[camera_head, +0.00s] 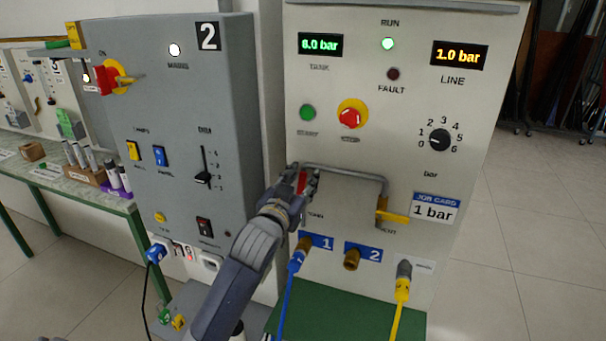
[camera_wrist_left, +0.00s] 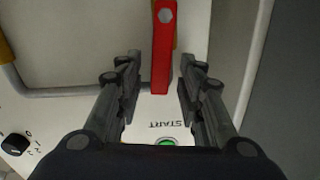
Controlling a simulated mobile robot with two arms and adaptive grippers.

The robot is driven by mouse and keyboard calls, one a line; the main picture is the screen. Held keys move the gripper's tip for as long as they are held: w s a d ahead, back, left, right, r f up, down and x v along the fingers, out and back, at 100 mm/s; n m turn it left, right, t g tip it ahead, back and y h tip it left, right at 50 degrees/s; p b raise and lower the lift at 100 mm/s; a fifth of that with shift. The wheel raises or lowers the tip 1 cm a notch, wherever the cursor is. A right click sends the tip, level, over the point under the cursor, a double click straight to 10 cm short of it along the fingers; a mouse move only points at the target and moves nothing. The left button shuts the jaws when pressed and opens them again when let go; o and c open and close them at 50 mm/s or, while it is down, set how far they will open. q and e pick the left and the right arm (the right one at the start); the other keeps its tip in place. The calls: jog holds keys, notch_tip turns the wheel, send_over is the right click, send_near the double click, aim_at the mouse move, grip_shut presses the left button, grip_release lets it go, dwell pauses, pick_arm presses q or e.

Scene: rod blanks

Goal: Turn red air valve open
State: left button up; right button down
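The red air valve handle (camera_head: 301,183) is on the front of the right-hand panel, partly hidden by my left gripper (camera_head: 304,178). In the left wrist view the red handle (camera_wrist_left: 160,50) runs straight up and down, with a grey bolt at its top end. My left gripper (camera_wrist_left: 160,66) is open, one finger on each side of the handle, with visible gaps on both sides. Whether the fingers reach past its face cannot be told. The line display (camera_head: 459,55) reads 1.0 bar. My right gripper is not in view.
A grey pipe (camera_head: 345,171) runs from the red valve to a yellow handle (camera_head: 393,216). Above are a green start button (camera_head: 307,112), a red stop button (camera_head: 350,117) and a black dial (camera_head: 439,140). Blue (camera_head: 288,290) and yellow hoses (camera_head: 398,315) hang below.

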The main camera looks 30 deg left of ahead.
pick_arm(q)
jog(key=shift+w, duration=0.45)
grip_shut()
jog(key=shift+s+a+r+n+p, duration=0.15)
jog(key=shift+a+n+p, duration=0.2)
jog(key=shift+n+p, duration=0.4)
jog(key=shift+a, duration=0.15)
grip_release()
